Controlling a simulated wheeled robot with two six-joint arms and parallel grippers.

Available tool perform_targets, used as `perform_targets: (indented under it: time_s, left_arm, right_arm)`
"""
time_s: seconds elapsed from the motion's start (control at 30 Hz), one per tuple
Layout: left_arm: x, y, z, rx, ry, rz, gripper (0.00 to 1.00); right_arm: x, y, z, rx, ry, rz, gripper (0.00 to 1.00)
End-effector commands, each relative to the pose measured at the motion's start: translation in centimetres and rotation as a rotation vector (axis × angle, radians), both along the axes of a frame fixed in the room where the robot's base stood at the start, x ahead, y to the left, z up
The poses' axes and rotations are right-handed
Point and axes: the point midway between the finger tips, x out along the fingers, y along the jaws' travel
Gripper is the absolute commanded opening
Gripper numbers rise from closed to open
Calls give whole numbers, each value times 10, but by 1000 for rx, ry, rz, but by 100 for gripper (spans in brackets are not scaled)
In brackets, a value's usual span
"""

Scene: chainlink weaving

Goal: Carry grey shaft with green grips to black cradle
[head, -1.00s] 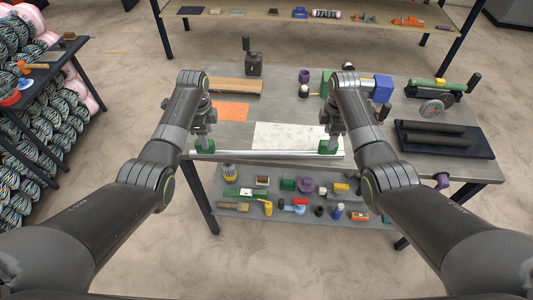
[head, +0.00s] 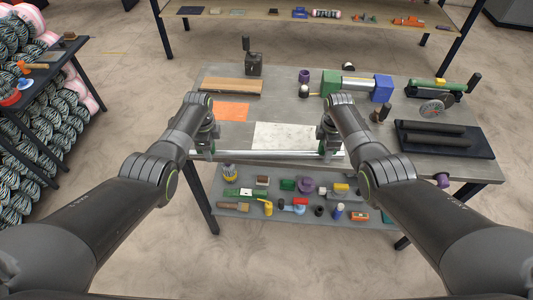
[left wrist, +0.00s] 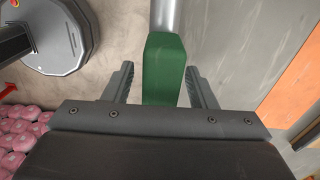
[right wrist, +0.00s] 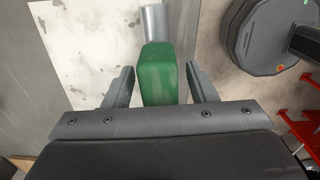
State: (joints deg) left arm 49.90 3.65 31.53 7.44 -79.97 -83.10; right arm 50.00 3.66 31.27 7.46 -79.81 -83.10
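The grey shaft (head: 266,154) lies left to right along the front edge of the table. Its green grips are mostly hidden by my grippers in the head view. My left gripper (head: 208,152) is open, with one finger on each side of the left green grip (left wrist: 164,70) and gaps between. My right gripper (head: 325,150) is open in the same way around the right green grip (right wrist: 158,75). What looks like the black cradle (head: 483,153), a dark base with two long raised bars, lies on the right of the table.
A white marbled sheet (head: 285,136) lies just behind the shaft. An orange sheet (head: 232,112) and a brown board (head: 231,86) lie at the left. A blue block (head: 382,88) and a wheeled green tool (head: 435,86) stand at the back right. Small items fill the lower shelf.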

Motion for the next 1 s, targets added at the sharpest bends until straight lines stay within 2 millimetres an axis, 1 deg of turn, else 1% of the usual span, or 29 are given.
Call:
perform_targets:
  time_s: [0.03, 0.3, 0.37, 0.4, 1.0]
  left_arm:
    - [0, 0, 0, 0, 0, 0, 45]
    - [0, 0, 0, 0, 0, 0, 10]
    - [0, 0, 0, 0, 0, 0, 2]
    - [0, 0, 0, 0, 0, 0, 0]
    - [0, 0, 0, 0, 0, 0, 0]
  right_arm:
    - [0, 0, 0, 0, 0, 0, 45]
    - [0, 0, 0, 0, 0, 0, 10]
    - [0, 0, 0, 0, 0, 0, 2]
    - [0, 0, 0, 0, 0, 0, 0]
    - [0, 0, 0, 0, -1, -1, 0]
